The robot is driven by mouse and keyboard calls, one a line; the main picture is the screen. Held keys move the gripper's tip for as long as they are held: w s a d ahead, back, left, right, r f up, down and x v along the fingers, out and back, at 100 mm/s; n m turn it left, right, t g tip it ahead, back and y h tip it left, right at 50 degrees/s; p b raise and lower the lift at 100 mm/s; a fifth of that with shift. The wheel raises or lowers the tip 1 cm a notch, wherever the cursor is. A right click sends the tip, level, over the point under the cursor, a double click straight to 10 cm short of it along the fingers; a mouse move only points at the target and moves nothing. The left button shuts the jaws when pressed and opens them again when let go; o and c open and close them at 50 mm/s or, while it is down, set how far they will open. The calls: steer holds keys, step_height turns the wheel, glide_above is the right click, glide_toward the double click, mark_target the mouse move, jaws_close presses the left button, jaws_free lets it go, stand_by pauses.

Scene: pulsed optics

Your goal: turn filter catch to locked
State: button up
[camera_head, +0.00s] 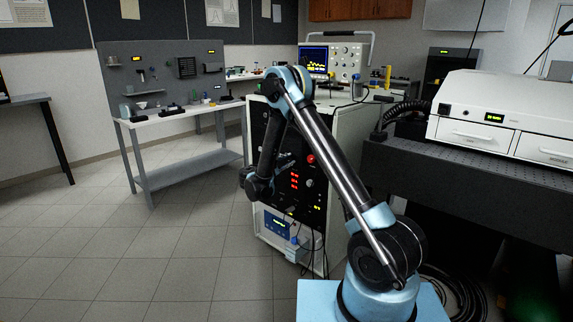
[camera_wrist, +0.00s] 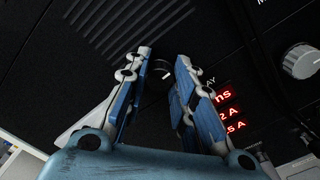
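My gripper (camera_wrist: 164,58) is open in the wrist view, its two blue-padded fingers apart and pointing at a black panel. A small round black knob (camera_wrist: 161,70) with a pale pointer mark shows between the fingers. I cannot tell whether the fingers touch it. It may be the filter catch, but no label confirms this. The mark slants toward the lower right. A slotted vent (camera_wrist: 105,25) lies at the upper left of the panel. In the head view my arm reaches to the equipment rack (camera_head: 335,150), and the knob cannot be made out there.
Red number displays (camera_wrist: 228,110) and a larger grey knob (camera_wrist: 300,62) sit right of the fingers. An oscilloscope (camera_head: 335,62) stands on the rack. A dark optical table (camera_head: 460,175) with a white laser housing (camera_head: 500,95) is on the right. Floor at left is clear.

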jaws_close()
steer(key=shift+s+f+m, duration=0.1)
steer(key=shift+m, duration=0.4)
steer(key=o, duration=0.9)
jaws_free()
steer(key=shift+c, duration=0.2)
steer(key=shift+a, duration=0.1)
steer(key=shift+s+a, duration=0.1)
steer(key=shift+a, duration=0.1)
steer(key=v, duration=1.1)
steer(key=shift+s, duration=0.2)
